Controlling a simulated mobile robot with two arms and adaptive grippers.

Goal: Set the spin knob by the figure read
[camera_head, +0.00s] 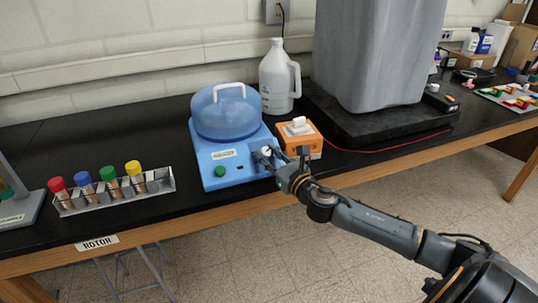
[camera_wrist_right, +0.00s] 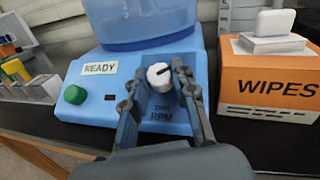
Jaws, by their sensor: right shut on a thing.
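The blue centrifuge (camera_head: 206,172) with a domed translucent lid (camera_head: 227,113) stands on the black bench. Its white spin knob (camera_wrist_right: 159,77) has a dark pointer mark, pointing right in the right wrist view. Below it is printed "RPM", with a blurred figure above that word. A label reading "READY" (camera_wrist_right: 100,68) and a green button (camera_wrist_right: 75,94) are left of the knob. My right gripper (camera_wrist_right: 158,80) is shut on the knob, one finger on each side; in the head view the gripper (camera_head: 267,155) partly hides it. My left gripper is not in view.
An orange wipes box (camera_head: 300,139) stands close to the right of the centrifuge. A white jug (camera_head: 279,78) is behind. A rack (camera_head: 117,192) with red, blue, green and yellow capped tubes stands left, above a "ROTOR" label (camera_head: 97,243) on the bench edge.

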